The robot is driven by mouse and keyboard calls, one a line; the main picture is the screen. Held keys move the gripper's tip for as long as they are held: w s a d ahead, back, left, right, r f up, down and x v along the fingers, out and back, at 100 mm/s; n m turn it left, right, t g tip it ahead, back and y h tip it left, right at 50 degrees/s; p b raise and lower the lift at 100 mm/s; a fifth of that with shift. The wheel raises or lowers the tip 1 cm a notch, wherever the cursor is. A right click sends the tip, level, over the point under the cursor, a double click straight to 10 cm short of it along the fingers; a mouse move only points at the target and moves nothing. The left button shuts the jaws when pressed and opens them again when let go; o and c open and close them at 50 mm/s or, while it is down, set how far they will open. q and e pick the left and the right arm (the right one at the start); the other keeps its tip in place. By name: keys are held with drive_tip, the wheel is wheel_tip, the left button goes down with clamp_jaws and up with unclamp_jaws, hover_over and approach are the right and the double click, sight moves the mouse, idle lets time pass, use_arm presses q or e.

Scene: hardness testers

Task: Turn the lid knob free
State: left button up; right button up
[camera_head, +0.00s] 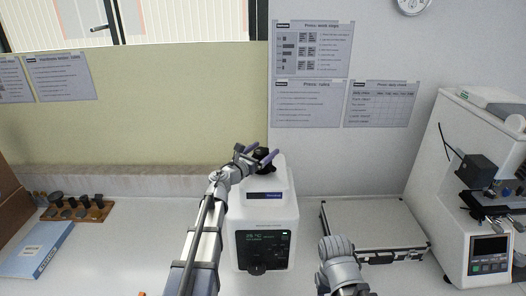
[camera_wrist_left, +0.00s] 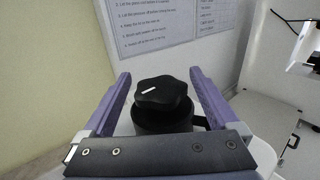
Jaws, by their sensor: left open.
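The black lid knob (camera_wrist_left: 162,96) has a lobed rim and a white mark on its top. It sits on top of a white press (camera_head: 264,215) with a dark display panel and a dial on its front. In the head view the knob (camera_head: 262,154) is partly hidden by my gripper. My left gripper (camera_head: 258,155) is open, with its purple fingers on either side of the knob. In the left wrist view the fingers (camera_wrist_left: 160,85) stand apart from the knob, with gaps on both sides. My right arm shows at the bottom of the head view, but its fingers are not seen.
A closed silver case (camera_head: 372,226) lies right of the press. A white hardness tester (camera_head: 480,190) stands at the far right. A wooden rack (camera_head: 78,213) with dark parts and a blue book (camera_head: 38,250) lie at the left. The wall is close behind.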

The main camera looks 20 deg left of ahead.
use_arm(q)
drive_tip(key=c, duration=1.4)
drive_tip(key=shift+o, duration=0.2)
drive_tip(key=shift+s+n+y, duration=0.1)
drive_tip(key=shift+n+y, duration=0.2)
drive_tip(key=shift+y, duration=0.2)
drive_tip(key=shift+n+t+y, duration=0.3)
drive_tip(key=shift+n+y, duration=0.3)
drive_tip(key=shift+y, duration=0.3)
drive_tip(key=n+y, duration=0.3)
drive_tip(key=y, duration=0.2)
drive_tip(key=shift+a+n+g+y, duration=0.15)
drive_tip(key=shift+n+g+y, duration=0.15)
drive_tip(key=shift+n+y, duration=0.95)
drive_tip(key=shift+a+n+g+y, duration=0.1)
drive_tip(key=shift+n+g+y, duration=0.2)
drive_tip(key=shift+n+y, duration=0.9)
drive_tip(key=shift+m+y, duration=0.25)
drive_tip(key=shift+y, duration=0.4)
